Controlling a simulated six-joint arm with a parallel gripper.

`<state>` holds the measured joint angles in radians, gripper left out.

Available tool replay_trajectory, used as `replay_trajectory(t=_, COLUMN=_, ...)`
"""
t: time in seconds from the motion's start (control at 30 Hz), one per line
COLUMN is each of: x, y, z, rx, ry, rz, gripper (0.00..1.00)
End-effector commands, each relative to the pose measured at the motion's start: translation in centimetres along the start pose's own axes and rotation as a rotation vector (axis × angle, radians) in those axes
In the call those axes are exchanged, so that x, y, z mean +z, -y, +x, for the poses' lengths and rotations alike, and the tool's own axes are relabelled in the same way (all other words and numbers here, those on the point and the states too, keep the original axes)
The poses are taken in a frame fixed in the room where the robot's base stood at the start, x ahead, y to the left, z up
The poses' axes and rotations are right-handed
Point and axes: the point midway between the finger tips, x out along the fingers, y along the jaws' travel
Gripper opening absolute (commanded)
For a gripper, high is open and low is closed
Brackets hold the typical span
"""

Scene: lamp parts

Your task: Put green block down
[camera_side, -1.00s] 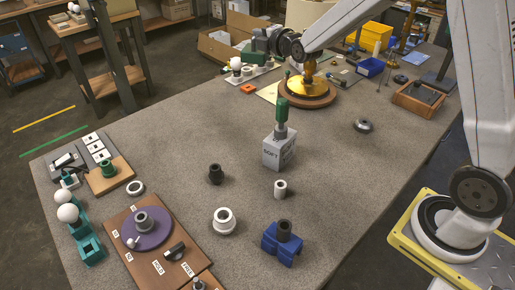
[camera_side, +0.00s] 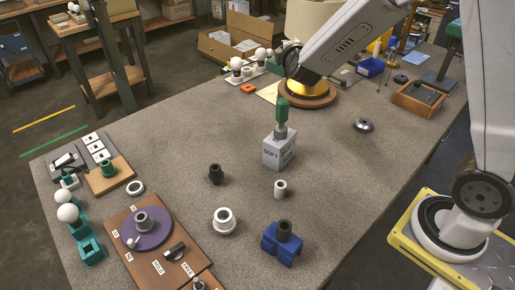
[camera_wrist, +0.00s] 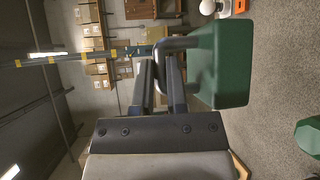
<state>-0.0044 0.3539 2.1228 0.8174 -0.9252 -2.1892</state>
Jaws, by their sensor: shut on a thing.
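The green block (camera_wrist: 232,65) fills the upper right of the wrist view, with a metal loop handle (camera_wrist: 160,66) on its left side. My gripper (camera_wrist: 158,65) is shut on this handle and holds the block above the table. In the side view my wrist is near the brass lamp base at the back, and the block is mostly hidden behind it.
White bulbs (camera_side: 261,54) stand in a rack at the back edge, beside an orange part (camera_side: 247,88). The round brass lamp base (camera_side: 306,92) is close to my arm. A steel disc (camera_side: 362,125) lies at right.

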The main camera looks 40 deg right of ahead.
Motion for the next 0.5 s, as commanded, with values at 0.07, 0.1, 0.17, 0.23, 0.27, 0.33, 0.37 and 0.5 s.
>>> replay_trajectory(t=0.07, x=0.6, y=0.2, z=-0.7, rx=0.002, ry=0.051, rz=0.010, gripper=0.00)
replay_trajectory(t=0.1, x=1.1, y=0.5, z=-1.0, rx=-0.002, ry=0.079, rz=0.013, gripper=0.00)
replay_trajectory(t=0.17, x=1.7, y=1.0, z=-1.6, rx=-0.009, ry=0.120, rz=0.019, gripper=0.00)
replay_trajectory(t=0.23, x=2.4, y=1.6, z=-2.3, rx=-0.017, ry=0.170, rz=0.026, gripper=0.00)
replay_trajectory(t=0.27, x=2.7, y=1.9, z=-2.7, rx=-0.021, ry=0.192, rz=0.028, gripper=0.00)
replay_trajectory(t=0.33, x=3.5, y=2.5, z=-3.5, rx=-0.028, ry=0.245, rz=0.036, gripper=0.00)
replay_trajectory(t=0.37, x=3.9, y=2.8, z=-3.9, rx=-0.032, ry=0.267, rz=0.038, gripper=0.00)
replay_trajectory(t=0.5, x=5.6, y=4.2, z=-5.8, rx=-0.049, ry=0.375, rz=0.054, gripper=0.00)
